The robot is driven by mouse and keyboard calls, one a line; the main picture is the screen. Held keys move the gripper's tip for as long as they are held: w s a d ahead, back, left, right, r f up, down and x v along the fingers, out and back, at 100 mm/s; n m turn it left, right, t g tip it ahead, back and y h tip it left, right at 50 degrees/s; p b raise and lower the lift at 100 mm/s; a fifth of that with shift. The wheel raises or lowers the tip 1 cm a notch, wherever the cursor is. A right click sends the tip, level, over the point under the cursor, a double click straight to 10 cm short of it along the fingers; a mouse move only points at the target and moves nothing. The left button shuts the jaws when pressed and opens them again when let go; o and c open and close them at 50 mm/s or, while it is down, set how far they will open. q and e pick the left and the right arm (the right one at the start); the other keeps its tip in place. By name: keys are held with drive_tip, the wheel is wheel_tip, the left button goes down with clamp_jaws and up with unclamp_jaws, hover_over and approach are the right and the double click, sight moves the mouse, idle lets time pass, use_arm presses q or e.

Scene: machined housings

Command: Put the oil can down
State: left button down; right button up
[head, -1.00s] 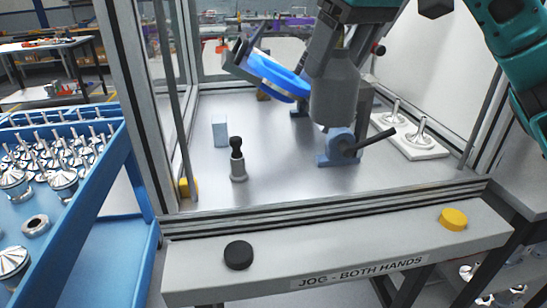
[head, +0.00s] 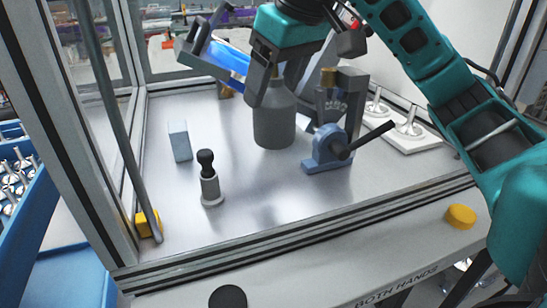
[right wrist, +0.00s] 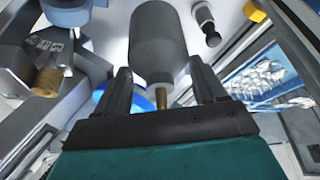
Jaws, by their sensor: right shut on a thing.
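The oil can (head: 274,122) is a grey bottle-shaped can with a rounded shoulder. My right gripper (head: 264,92) comes from above, its fingers at the can's neck. It is shut on the can, which is upright. The can's base is at or close above the metal floor (head: 250,190) of the enclosure; I cannot tell if it touches. In the right wrist view the can (right wrist: 158,45) and its brass spout (right wrist: 161,98) are between the two fingers (right wrist: 163,88). My left gripper is not in view.
A blue-grey clamp (head: 328,152) with a dark lever stands right of the can. A knobbed post (head: 210,185) and a pale blue block (head: 179,140) stand left. A white plate with pins (head: 408,138) lies at right. A frame sill borders the front.

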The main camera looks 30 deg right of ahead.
sight(274, 144)
wheel_tip(274, 144, down, 6)
drive_tip(key=shift+f+b, duration=0.1)
drive_tip(key=shift+b, duration=0.4)
drive_tip(key=shift+f, duration=0.4)
wheel_tip(274, 144, down, 3)
drive_tip(key=shift+f+b, duration=0.1)
drive_tip(key=shift+b, duration=0.35)
drive_tip(key=shift+f, duration=0.3)
drive_tip(key=shift+r, duration=0.1)
drive_tip(key=shift+f, duration=0.25)
drive_tip(key=o, duration=1.5)
drive_tip(key=shift+r, duration=0.1)
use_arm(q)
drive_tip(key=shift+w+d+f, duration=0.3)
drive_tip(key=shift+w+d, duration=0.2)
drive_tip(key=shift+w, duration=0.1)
use_arm(e)
drive_tip(key=shift+o, duration=0.2)
